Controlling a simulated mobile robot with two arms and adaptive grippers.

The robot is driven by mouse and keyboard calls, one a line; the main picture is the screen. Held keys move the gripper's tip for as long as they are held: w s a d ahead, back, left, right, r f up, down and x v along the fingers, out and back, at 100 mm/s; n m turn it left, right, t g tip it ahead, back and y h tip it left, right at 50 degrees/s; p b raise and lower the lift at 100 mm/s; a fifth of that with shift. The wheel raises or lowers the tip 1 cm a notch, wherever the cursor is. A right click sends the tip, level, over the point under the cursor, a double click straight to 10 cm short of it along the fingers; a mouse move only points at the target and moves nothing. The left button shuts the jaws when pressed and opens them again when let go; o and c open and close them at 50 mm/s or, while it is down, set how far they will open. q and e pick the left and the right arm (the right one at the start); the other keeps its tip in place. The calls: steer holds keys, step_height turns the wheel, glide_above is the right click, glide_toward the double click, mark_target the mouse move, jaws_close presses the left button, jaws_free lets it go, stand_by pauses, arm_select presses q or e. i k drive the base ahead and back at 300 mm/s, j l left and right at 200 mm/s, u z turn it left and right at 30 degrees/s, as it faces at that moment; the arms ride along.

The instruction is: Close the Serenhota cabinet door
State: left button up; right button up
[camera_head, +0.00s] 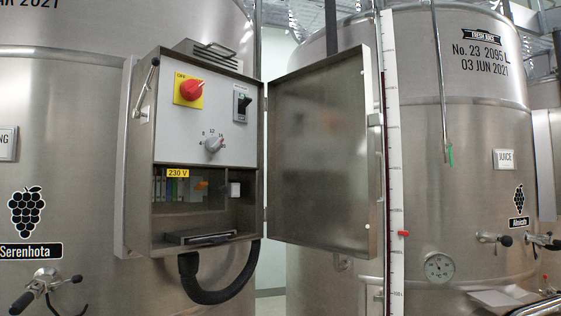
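The steel control cabinet (143,215) is mounted on the front of the left vat, which carries a Serenhota label (31,251) and a grape emblem. Its door (318,150) is hinged on the cabinet's right edge and stands wide open, swung out to the right. Inside are a white panel with a red OFF knob (192,89), a black switch (242,102) and a grey dial (214,144), and a lower bay with a 230 V tag. Neither of my grippers shows in the head view.
A tall level gauge (393,200) stands just right of the door's free edge. The right vat (420,180) has a round thermometer (439,267) and valve handles. A black hose (215,296) loops below the cabinet. A valve (42,283) juts out at lower left.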

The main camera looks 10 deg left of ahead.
mark_target(321, 120)
steer(key=i+l+u, duration=0.15)
steer(key=u, duration=0.3)
steer(key=i+l+u, duration=0.15)
steer(key=u, duration=0.3)
steer(key=i+l+u, duration=0.1)
steer(key=l+u, duration=0.2)
steer(key=u, duration=0.15)
steer(key=l+u, duration=0.25)
steer(key=u, duration=0.2)
